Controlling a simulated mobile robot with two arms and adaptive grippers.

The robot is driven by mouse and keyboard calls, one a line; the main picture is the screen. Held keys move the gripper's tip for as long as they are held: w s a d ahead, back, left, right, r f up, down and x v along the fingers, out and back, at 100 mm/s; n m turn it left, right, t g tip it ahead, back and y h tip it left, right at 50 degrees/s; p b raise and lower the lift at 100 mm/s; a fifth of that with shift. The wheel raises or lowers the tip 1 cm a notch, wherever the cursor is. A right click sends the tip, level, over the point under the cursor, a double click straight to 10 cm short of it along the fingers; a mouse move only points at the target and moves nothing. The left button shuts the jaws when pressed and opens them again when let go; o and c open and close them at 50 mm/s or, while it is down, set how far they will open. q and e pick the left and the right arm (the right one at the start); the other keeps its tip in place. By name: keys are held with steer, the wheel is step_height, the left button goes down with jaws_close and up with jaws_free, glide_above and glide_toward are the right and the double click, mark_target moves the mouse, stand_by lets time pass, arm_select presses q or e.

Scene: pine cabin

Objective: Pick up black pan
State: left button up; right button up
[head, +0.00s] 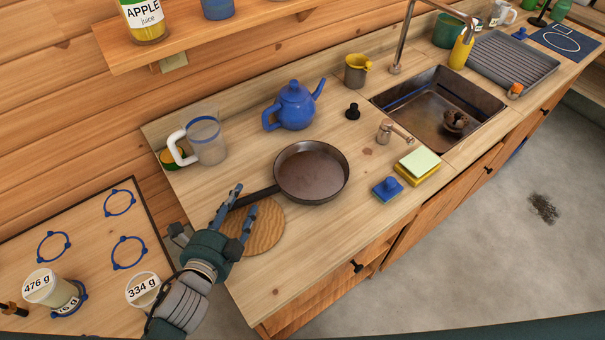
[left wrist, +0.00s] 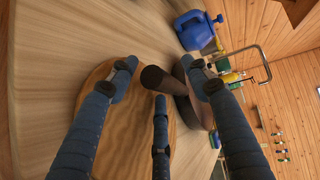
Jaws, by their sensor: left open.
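The black pan (head: 311,172) sits on the wooden counter in the head view, with its handle pointing left towards my left gripper (head: 242,203). The handle passes over the edge of a round wooden board (head: 265,232). My left gripper is open, with its fingers by the handle's end. In the left wrist view the dark handle (left wrist: 158,80) shows between the spread fingers (left wrist: 160,75), with no visible grip on it. The pan's body is mostly hidden there behind a finger. My right gripper is not in view.
A blue teapot (head: 295,107) and a clear jug (head: 208,140) stand behind the pan. Labelled containers (head: 50,289) stand at lower left. A shelf (head: 200,35) overhangs the back.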

arm_select(q)
steer(key=shift+s, duration=0.1)
jaws_close()
steer(key=shift+r, duration=0.2)
